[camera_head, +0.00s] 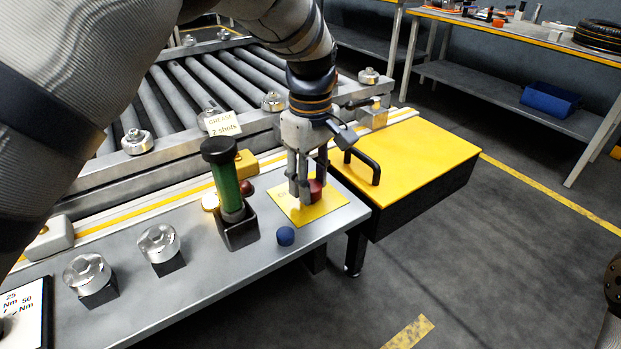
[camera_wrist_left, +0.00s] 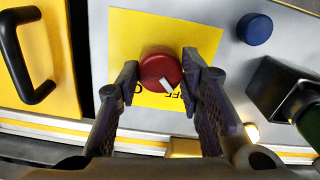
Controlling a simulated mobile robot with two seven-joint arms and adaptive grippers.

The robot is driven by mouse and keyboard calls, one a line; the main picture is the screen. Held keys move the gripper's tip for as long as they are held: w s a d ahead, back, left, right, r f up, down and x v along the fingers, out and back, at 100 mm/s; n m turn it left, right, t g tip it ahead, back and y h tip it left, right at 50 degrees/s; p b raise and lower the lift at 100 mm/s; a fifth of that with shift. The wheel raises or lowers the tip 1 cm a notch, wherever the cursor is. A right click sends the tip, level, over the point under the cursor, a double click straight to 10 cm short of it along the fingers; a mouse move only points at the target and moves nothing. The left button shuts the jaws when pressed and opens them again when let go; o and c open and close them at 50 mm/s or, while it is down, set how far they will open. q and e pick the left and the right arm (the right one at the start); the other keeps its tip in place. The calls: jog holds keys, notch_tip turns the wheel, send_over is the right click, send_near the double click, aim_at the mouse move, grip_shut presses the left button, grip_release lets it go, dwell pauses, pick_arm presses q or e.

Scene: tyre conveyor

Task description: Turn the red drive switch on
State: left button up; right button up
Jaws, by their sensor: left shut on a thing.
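The red drive switch (camera_head: 316,190) is a round knob on a yellow plate (camera_head: 327,211) at the right end of the grey bench. My left gripper (camera_head: 306,193) points down over it, its fingers around the knob. In the left wrist view the red knob (camera_wrist_left: 160,66) sits between the two fingertips (camera_wrist_left: 161,74), which are shut on it. A white mark on the knob points down and slightly right, towards partly hidden black letters, of which "FF" shows. Another letter at lower left is mostly hidden by a finger.
A blue button (camera_head: 285,236) and a green grease cylinder (camera_head: 226,187) in a dark holder stand close left of the plate. A yellow-topped box with a black handle (camera_head: 362,165) adjoins on the right. The roller conveyor (camera_head: 190,85) runs behind the bench.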

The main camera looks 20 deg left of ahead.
pick_arm(q)
jog(key=shift+m, duration=0.3)
pick_arm(e)
jog(key=shift+w+r, duration=0.1)
jog(key=shift+r, duration=0.1)
pick_arm(q)
jog(key=m+p, duration=0.1)
jog(key=m, duration=0.2)
jog(key=shift+r, duration=0.1)
jog(key=m, duration=0.3)
jog(key=shift+m, duration=0.4)
jog(key=m, duration=0.5)
jog(key=shift+p, duration=0.4)
jog(key=m, duration=0.5)
jog(key=shift+f, duration=0.2)
pick_arm(e)
jog(key=shift+w+r+t, duration=0.5)
jog(key=shift+w+r, duration=0.55)
jog(key=shift+w, duration=0.05)
pick_arm(q)
jog(key=shift+m, duration=0.4)
jog(key=o, duration=1.2)
jog(key=shift+c, duration=0.2)
